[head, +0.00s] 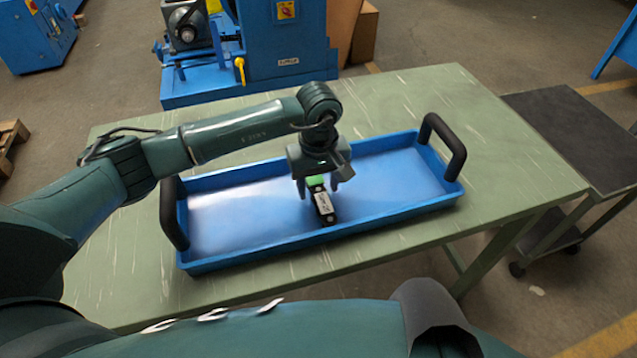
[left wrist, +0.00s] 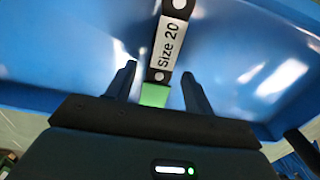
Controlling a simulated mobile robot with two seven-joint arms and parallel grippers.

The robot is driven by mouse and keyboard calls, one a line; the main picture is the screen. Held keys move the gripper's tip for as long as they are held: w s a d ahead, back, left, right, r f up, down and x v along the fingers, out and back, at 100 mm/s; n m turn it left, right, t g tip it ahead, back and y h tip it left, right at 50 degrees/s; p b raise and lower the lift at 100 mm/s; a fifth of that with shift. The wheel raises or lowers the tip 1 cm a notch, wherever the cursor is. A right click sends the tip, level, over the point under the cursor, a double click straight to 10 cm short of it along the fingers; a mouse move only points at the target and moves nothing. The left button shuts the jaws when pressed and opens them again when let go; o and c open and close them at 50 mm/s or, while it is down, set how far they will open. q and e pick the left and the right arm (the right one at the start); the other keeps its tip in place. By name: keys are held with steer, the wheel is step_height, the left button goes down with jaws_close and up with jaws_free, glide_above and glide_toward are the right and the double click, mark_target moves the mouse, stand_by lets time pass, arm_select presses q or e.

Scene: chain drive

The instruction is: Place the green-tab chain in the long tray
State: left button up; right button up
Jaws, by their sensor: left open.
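The green-tab chain (head: 323,206) is a short black piece with a white label and a green tab. It lies in the long blue tray (head: 270,245), near the tray's middle. In the left wrist view the chain (left wrist: 168,45) reads "Size 20", with its green tab (left wrist: 154,95) between the fingers. My left gripper (head: 319,192) is over the tray at the tab end. Its fingers are apart, with gaps on both sides of the chain. It also shows in the left wrist view (left wrist: 158,85). My right gripper is not in view.
The tray has black handles at its left (head: 174,214) and right (head: 447,148) ends and stands on a green table (head: 520,165). Blue machinery (head: 285,45) stands behind the table. A dark cart (head: 570,130) is at the right. The tray floor around the chain is clear.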

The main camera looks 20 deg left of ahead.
mark_target(319, 190)
arm_select(q)
step_height(319, 190, up, 12)
steer(key=b, duration=0.1)
steer(key=shift+f, duration=0.15)
stand_by(0.5)
